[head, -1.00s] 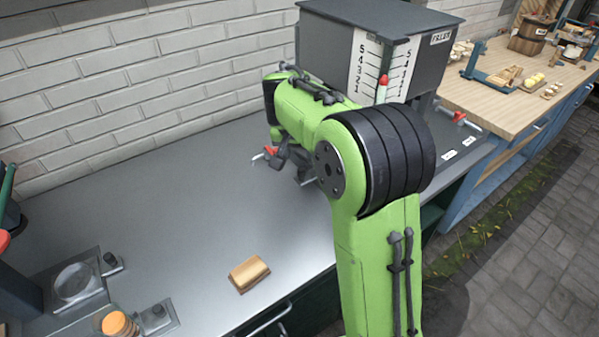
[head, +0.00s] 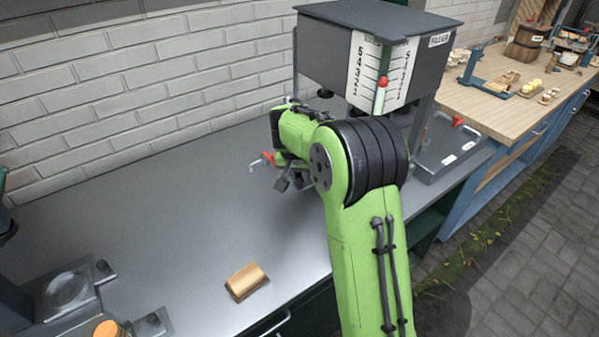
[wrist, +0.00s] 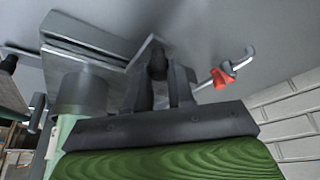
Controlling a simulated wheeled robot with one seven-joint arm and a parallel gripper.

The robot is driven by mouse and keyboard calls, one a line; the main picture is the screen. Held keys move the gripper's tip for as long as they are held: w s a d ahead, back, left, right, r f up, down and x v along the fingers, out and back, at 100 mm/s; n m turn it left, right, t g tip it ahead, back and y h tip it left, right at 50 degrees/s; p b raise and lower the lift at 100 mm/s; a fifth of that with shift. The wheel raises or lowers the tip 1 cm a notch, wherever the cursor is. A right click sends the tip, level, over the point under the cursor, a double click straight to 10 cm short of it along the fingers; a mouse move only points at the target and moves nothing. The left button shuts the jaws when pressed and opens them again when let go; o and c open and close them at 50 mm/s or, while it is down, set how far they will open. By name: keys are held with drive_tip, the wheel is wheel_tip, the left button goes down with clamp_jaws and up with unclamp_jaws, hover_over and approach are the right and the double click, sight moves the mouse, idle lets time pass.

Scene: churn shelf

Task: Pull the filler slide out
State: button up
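The filler (head: 392,28) is a dark grey box on legs at the back of the metal counter. It has a white numbered scale and a red-tipped pointer on its front. My gripper (head: 292,180) is low beside its left side, mostly hidden by my arm in the head view. In the wrist view, my gripper (wrist: 160,88) has two dark fingers, with a dark rounded knob (wrist: 157,64) at their tips, in front of a pale metal plate (wrist: 141,52). I cannot tell whether the fingers grip the knob, or whether the plate is the slide.
A bent metal rod with a red piece (head: 267,158) stands left of my gripper; it shows in the wrist view (wrist: 222,77). A brick wall (head: 130,100) stands behind.

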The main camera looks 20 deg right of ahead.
drive_tip(key=shift+a, duration=0.1)
clamp_jaws()
drive_tip(key=s+a, duration=0.2)
drive_tip(key=a, duration=1.1)
drive_tip(key=shift+s+b, duration=0.3)
drive_tip(key=shift+b, duration=0.05)
drive_tip(key=o, duration=0.8)
unclamp_jaws()
drive_tip(key=shift+o, duration=0.2)
drive_tip(key=p+v, duration=0.4)
drive_tip(key=v, duration=1.2)
drive_tip(key=shift+p, duration=0.35)
